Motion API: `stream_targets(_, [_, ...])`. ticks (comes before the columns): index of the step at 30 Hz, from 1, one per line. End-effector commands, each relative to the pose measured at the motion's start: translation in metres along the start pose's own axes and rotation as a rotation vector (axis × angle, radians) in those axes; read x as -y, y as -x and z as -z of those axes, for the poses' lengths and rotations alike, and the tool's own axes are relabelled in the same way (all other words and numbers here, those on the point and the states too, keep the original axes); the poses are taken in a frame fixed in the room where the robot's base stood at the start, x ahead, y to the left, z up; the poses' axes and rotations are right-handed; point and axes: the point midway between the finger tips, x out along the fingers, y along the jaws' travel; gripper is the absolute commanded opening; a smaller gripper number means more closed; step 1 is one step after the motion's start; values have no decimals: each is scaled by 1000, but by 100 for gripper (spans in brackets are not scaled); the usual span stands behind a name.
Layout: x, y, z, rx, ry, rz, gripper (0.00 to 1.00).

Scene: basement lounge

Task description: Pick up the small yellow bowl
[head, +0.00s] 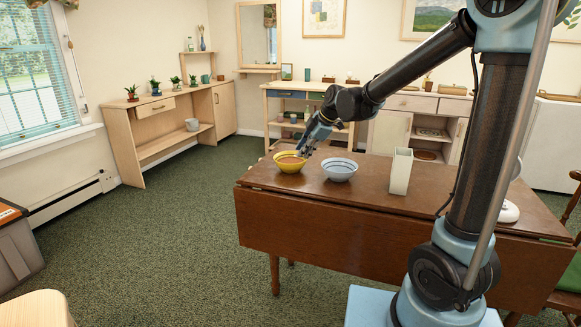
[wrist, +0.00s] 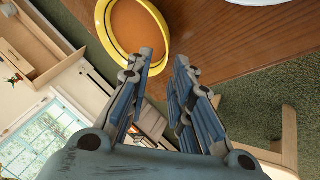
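The small yellow bowl (head: 290,162) stands upright near the left end of the brown wooden table (head: 330,217). In the wrist view the yellow bowl (wrist: 109,14) is at the upper left, just beyond my fingertips, with its brownish inside showing. My gripper (head: 304,150) is at the bowl's right side in the head view.
A light blue bowl (head: 339,171) stands just right of the yellow bowl. A tall white vase (head: 401,171) stands further right on the table. A white rounded thing (head: 508,211) is behind my arm. Green carpet (head: 180,240) lies open left of the table.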

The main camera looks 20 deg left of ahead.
Motion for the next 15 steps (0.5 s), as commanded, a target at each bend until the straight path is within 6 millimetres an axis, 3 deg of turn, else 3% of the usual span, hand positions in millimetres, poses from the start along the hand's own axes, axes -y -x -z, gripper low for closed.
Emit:
stream_targets(9, [0,-40,0,0,2,0,21])
stream_targets(15, [0,-50,0,1,0,0,21])
